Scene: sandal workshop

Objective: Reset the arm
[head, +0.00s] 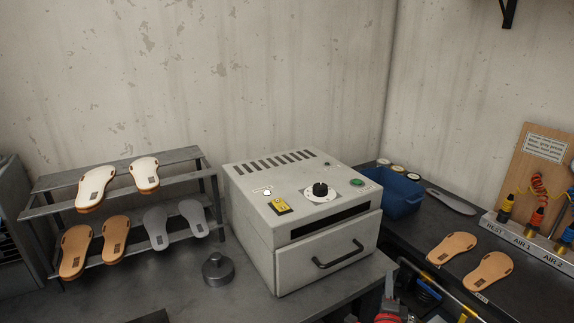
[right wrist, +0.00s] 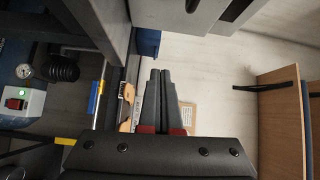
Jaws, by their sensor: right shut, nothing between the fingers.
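My right gripper (head: 391,278) shows at the lower edge of the head view, in front of the gap between the two benches. Its dark fingers point up, with red parts at their base. In the right wrist view the two fingers (right wrist: 160,73) lie together, shut and empty. My left gripper is not in view.
A grey oven-like machine (head: 345,253) with a drawer handle stands on the left bench, beside a round metal weight (head: 218,270) and a rack (head: 125,167) of sandal soles. The right bench holds a blue bin (head: 405,203), two tan soles (head: 452,247) and an air-tool board (head: 542,165).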

